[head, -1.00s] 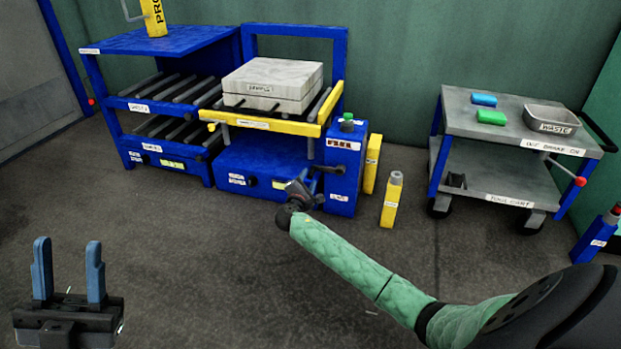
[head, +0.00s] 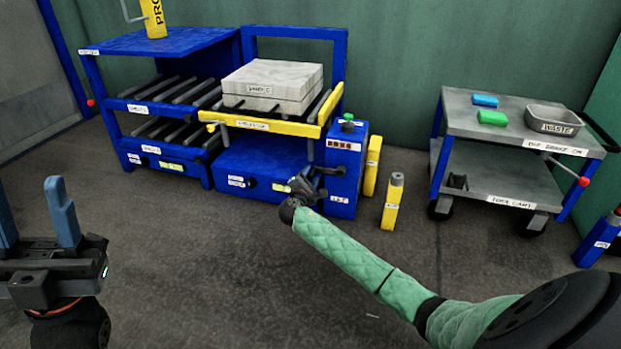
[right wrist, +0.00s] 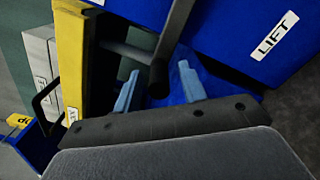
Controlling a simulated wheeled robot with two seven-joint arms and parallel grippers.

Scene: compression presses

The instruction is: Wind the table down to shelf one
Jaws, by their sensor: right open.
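The yellow-edged lift table (head: 290,128) carries a pale two-layer block (head: 272,82). Its left end looks about level with the upper roller shelf (head: 150,108) of the blue rack; the lower roller shelf (head: 150,148) is below it. The blue lift column (head: 345,170) has a dark crank (head: 327,170) on its side. My right gripper (head: 306,184) is at the crank. In the right wrist view its open fingers (right wrist: 160,88) stand on either side of the crank's dark end (right wrist: 159,76); contact cannot be told. My left gripper (head: 34,215) is open and empty, away from the press.
A yellow post (head: 392,202) stands on the floor right of the column. A grey cart (head: 500,130) with a waste tray (head: 553,120), a blue block (head: 485,100) and a green block (head: 491,117) is at the right. The floor in front is clear.

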